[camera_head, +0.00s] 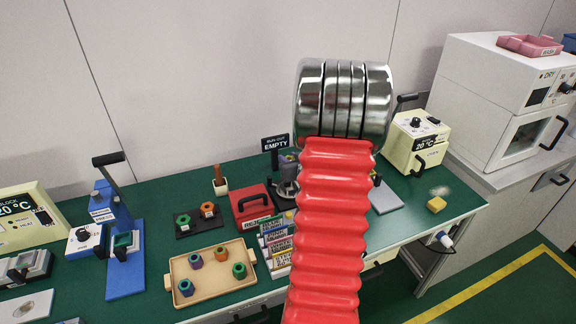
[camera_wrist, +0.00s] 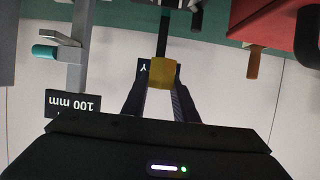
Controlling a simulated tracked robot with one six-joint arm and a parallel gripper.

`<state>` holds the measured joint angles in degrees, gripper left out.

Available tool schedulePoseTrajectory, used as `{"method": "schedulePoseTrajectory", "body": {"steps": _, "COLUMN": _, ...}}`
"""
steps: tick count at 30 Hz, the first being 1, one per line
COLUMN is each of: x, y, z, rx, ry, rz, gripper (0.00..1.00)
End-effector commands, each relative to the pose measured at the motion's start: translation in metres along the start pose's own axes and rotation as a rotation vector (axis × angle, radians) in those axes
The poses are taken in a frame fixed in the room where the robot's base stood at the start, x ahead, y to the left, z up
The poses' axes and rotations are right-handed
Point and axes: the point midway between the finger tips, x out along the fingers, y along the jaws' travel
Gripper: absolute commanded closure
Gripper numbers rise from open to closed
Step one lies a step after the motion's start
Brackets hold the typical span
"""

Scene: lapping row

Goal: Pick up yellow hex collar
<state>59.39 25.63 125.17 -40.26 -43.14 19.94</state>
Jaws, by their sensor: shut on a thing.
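The yellow hex collar (camera_wrist: 163,73) is between the fingertips of my gripper (camera_wrist: 163,88) in the wrist view. The gripper is shut on it, with a finger on each side. Only one face of the collar shows, so its bore and full hex shape cannot be made out. In the head view my red bellows-covered arm hides the gripper and the collar.
A tan tray (camera_head: 177,267) holds several coloured collars. A dark plate (camera_head: 183,233) beside it carries green and orange collars. A red box (camera_head: 250,204) and a label rack (camera_head: 275,240) stand near my arm.

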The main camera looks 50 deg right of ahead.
Motion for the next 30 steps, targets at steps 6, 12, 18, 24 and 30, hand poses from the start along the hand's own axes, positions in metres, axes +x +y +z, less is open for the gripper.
{"method": "schedulePoseTrajectory", "body": {"steps": 6, "x": 0.000, "y": 0.000, "z": -0.001, "rx": 0.000, "ry": 0.000, "rz": 0.000, "gripper": 0.96}}
{"method": "schedulePoseTrajectory", "body": {"steps": 12, "x": 0.000, "y": 0.000, "z": -0.001, "rx": -0.001, "ry": 0.000, "rz": 0.000, "gripper": 0.96}}
{"method": "schedulePoseTrajectory", "body": {"steps": 18, "x": 0.000, "y": -0.001, "z": -0.001, "rx": -0.001, "ry": 0.000, "rz": -0.001, "gripper": 0.96}}
{"method": "schedulePoseTrajectory", "body": {"steps": 24, "x": 0.005, "y": -0.025, "z": -0.006, "rx": -0.013, "ry": 0.003, "rz": -0.023, "gripper": 0.96}}
{"method": "schedulePoseTrajectory", "body": {"steps": 30, "x": 0.013, "y": -0.086, "z": -0.018, "rx": -0.038, "ry": 0.012, "rz": -0.075, "gripper": 0.96}}
